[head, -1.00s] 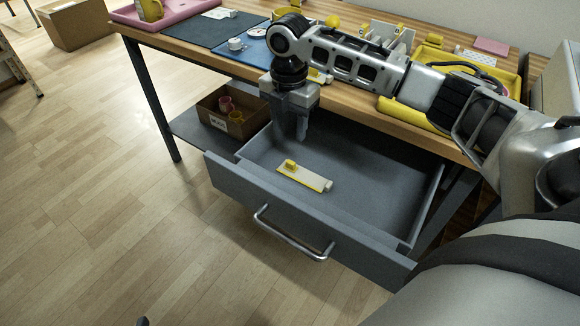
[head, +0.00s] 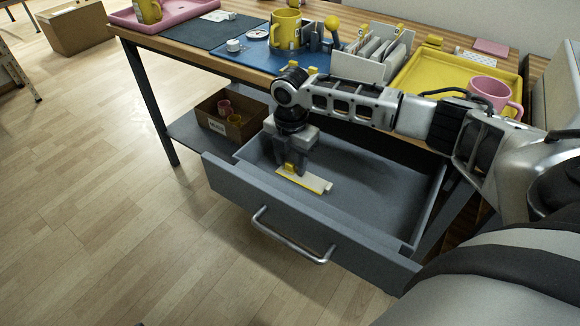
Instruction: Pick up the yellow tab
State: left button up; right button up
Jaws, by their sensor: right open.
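The yellow tab (head: 289,168) stands at the left end of a flat pale plate with yellow edging (head: 314,183), which lies on the floor of the open grey drawer (head: 370,195). My right gripper (head: 291,170) points down into the drawer, its fingers at the tab, partly hiding it. The jaws are open, and I cannot tell whether either finger touches the tab. My left gripper is not in view.
The drawer front with its metal handle (head: 290,240) stands out from the wooden table. A cardboard box of mugs (head: 229,118) is on the shelf left of the drawer. On the table are a yellow mug (head: 285,30), a card rack (head: 372,58) and a yellow tray (head: 440,72) with a pink mug (head: 492,95).

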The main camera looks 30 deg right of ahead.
jog(key=c, duration=0.8)
jog(key=shift+c, duration=0.3)
jog(key=shift+r, duration=0.1)
